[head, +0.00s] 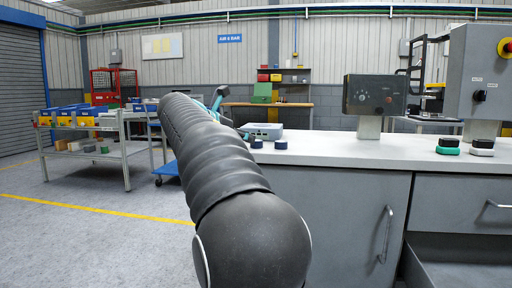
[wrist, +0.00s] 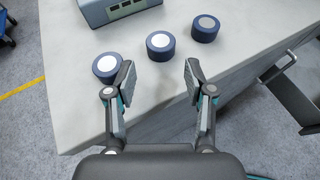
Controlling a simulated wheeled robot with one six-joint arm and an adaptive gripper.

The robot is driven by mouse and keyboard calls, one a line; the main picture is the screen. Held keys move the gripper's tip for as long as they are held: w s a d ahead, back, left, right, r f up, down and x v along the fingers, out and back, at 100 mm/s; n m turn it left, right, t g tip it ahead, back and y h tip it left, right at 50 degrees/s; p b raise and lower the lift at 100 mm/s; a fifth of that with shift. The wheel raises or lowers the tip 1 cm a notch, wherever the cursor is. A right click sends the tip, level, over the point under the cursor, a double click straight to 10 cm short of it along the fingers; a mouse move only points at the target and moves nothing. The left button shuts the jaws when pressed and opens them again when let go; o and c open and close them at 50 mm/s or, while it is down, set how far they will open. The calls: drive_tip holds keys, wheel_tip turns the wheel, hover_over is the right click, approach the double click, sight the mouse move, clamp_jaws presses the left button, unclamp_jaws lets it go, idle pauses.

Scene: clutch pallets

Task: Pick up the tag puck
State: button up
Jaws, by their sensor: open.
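Three dark blue pucks with pale round tops stand on the light counter in the wrist view: a left puck (wrist: 107,67), a middle puck (wrist: 160,46) and a right puck (wrist: 205,28). I cannot tell which one is the tag puck. My gripper (wrist: 160,80) is open and empty, its fingers spread near the counter's front edge. The middle puck lies just beyond the gap between the fingertips. The left finger partly overlaps the left puck. In the head view two blue pucks show (head: 281,145), while my arm hides most of the gripper.
A grey box (wrist: 118,8) with ports stands behind the pucks. A cabinet handle (wrist: 278,66) juts out at right.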

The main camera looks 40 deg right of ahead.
sight(257, 144)
drive_tip(key=shift+b+x, duration=0.45)
drive_tip(key=shift+x, duration=2.9)
drive_tip(key=shift+r, duration=0.2)
drive_tip(key=c, duration=0.8)
